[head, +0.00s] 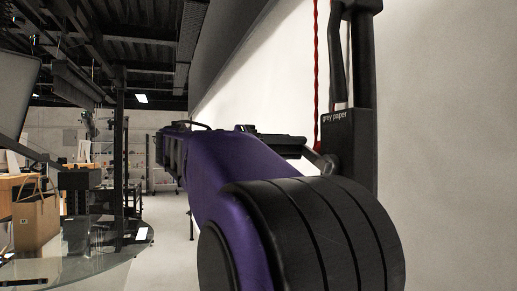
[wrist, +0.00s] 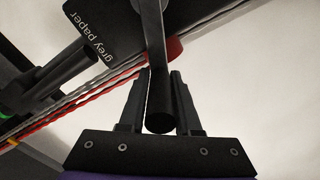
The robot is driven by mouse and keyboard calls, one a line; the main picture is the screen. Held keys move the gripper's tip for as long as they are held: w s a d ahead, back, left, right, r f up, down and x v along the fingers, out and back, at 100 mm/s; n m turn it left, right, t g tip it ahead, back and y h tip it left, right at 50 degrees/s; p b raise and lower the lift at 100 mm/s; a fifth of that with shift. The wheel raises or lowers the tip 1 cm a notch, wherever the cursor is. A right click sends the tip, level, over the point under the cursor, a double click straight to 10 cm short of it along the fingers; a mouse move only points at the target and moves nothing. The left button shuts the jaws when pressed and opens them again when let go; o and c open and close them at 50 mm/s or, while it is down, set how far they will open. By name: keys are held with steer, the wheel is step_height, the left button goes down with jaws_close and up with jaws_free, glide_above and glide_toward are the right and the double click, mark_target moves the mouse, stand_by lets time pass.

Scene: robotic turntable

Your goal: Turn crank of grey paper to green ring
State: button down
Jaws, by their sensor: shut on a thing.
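The black unit labelled "grey paper" (head: 337,135) stands against the wall right of centre in the head view, and its label plate shows in the wrist view (wrist: 105,22). Its crank, a dark rod with a rounded end (wrist: 159,110), hangs between my fingers in the wrist view. My gripper (wrist: 161,76) is shut on this crank, one finger on each side. A red ring (wrist: 175,48) sits behind the rod. A green ring (wrist: 3,112) shows at the left edge of the wrist view. My own purple arm hides much of the crank in the head view.
A red chain (head: 317,75) hangs beside the unit; red and white strands cross the wrist view. A glass table (head: 75,270) with a paper bag (head: 36,222) stands at the left. The floor (head: 175,240) between the table and my arm looks clear.

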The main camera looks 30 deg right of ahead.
steer(key=shift+s+r, duration=0.15)
steer(key=shift+s, duration=0.05)
steer(key=shift+m+b, duration=0.35)
steer(key=shift+m, duration=0.05)
steer(key=shift+s+r, duration=0.1)
steer(key=shift+r, duration=0.2)
steer(key=c, duration=0.7)
jaws_free()
steer(key=shift+s, duration=0.1)
steer(key=shift+o, duration=0.2)
steer(key=shift+a, duration=0.1)
steer(key=shift+w+a, duration=0.2)
steer(key=shift+a, duration=0.05)
steer(key=v, duration=1.6)
steer(key=shift+a+p, duration=0.4)
